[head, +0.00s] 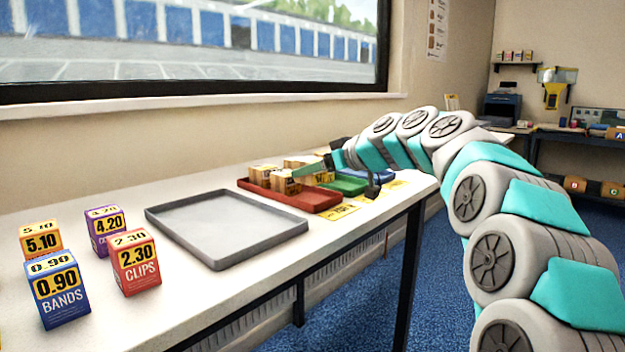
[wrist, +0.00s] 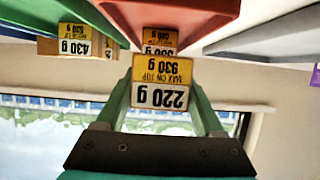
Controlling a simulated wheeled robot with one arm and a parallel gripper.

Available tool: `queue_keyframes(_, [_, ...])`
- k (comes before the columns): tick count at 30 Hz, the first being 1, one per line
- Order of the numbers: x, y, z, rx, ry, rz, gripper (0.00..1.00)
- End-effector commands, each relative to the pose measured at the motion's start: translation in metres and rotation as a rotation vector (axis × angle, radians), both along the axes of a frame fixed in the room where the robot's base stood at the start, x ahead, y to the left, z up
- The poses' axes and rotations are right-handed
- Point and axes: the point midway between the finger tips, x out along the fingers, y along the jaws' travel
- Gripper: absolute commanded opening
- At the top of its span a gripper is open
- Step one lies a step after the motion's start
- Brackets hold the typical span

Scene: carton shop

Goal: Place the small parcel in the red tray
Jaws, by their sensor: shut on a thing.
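My gripper (wrist: 161,90) is shut on a small cardboard parcel (wrist: 160,72) with a yellow and white label reading 220 g. The wrist view is upside down, with the green fingers on both sides of the parcel. The red tray (wrist: 190,14) fills the top middle there, and another labelled parcel (wrist: 160,34) shows behind the held one. In the head view the red tray (head: 318,203) lies on the bench with cardboard parcels (head: 285,183) in it.
A green tray (head: 345,186) and a blue tray (head: 378,176) lie right of the red one. A parcel marked 430 g (wrist: 75,47) is by the green tray. An empty grey tray (head: 225,222) and several priced boxes (head: 136,262) stand to the left. A window backs the bench.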

Motion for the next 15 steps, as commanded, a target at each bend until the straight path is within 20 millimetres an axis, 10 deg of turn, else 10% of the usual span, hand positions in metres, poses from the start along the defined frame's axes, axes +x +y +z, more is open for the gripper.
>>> queue_keyframes(15, [0.0, -0.001, -0.026, 0.0, -0.002, -0.001, 0.0])
